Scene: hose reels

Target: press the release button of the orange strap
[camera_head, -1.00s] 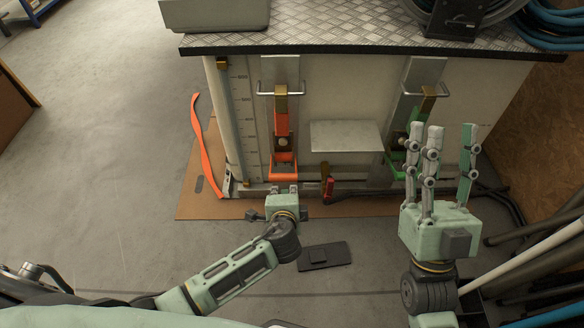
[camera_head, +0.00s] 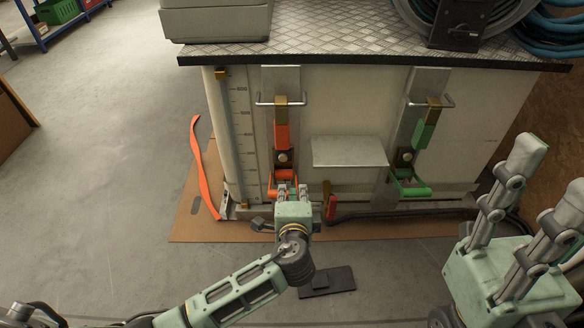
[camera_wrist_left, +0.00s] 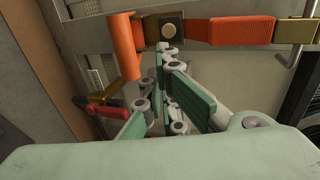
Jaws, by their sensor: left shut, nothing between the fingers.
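The orange strap (camera_head: 282,134) runs down the front of the cabinet into a ratchet buckle with an orange handle (camera_head: 283,191). The round release button (camera_head: 282,157) is a light disc on a dark plate; in the left wrist view the button (camera_wrist_left: 169,31) shows just beyond the fingers, with the strap (camera_wrist_left: 240,31) to its right and the orange handle (camera_wrist_left: 125,46) to its left. My left gripper (camera_head: 291,187) is shut and empty, just below the button and overlapping the handle in view; contact cannot be told. My right gripper (camera_head: 540,178) is open and empty at the right.
A green strap (camera_head: 425,134) with a green-handled buckle is to the right. A metal box-like ledge (camera_head: 349,151) sits between the straps. A red-handled part (camera_head: 330,206) is low beside my left gripper.

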